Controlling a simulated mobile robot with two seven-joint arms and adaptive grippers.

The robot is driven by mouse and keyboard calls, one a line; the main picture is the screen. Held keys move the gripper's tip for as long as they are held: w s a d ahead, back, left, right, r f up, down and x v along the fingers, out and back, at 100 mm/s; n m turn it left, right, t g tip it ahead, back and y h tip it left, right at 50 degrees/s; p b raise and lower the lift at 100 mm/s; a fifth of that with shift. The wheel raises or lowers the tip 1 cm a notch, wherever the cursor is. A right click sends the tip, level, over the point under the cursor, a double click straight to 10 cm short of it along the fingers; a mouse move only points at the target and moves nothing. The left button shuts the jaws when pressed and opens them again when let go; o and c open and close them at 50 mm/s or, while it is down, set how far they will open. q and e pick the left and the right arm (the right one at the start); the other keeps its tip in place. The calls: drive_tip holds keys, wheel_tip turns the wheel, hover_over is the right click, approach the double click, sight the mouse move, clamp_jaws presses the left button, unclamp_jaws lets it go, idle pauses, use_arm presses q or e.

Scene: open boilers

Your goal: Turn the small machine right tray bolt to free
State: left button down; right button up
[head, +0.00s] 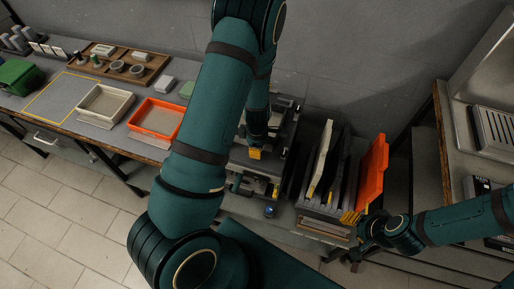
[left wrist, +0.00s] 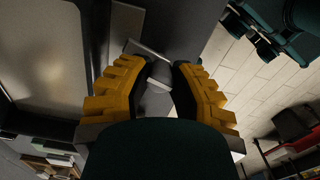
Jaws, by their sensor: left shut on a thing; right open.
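The small machine (head: 262,178) is a dark grey and black unit in the middle of the head view, partly covered by my left arm. My left gripper (head: 255,154) reaches down over it with yellow fingers. In the left wrist view, my left gripper (left wrist: 161,70) has its fingers close together around a small pale part (left wrist: 156,84), which looks like the tray bolt. The bolt's full shape and turn are hidden by the fingers. My right gripper (head: 352,217) is open and empty, near the front of the rack, apart from the machine.
A white tray (head: 105,105) and an orange tray (head: 157,118) lie on the left bench, near a wooden board (head: 128,63) with small parts. Another bench stands at the far right.

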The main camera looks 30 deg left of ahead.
use_arm(q)
drive_tip(key=m, duration=0.3)
drive_tip(key=shift+m, duration=0.4)
drive_tip(key=m, duration=0.3)
drive_tip(key=shift+m+b, duration=0.3)
drive_tip(key=shift+b, duration=0.1)
drive_tip(key=m, duration=0.3)
drive_tip(key=shift+m+b, duration=0.3)
drive_tip(key=shift+b, duration=0.05)
drive_tip(key=shift+m+b, duration=0.35)
drive_tip(key=shift+m, duration=1.45)
drive_tip(key=c, duration=0.7)
unclamp_jaws()
drive_tip(key=shift+c, duration=0.2)
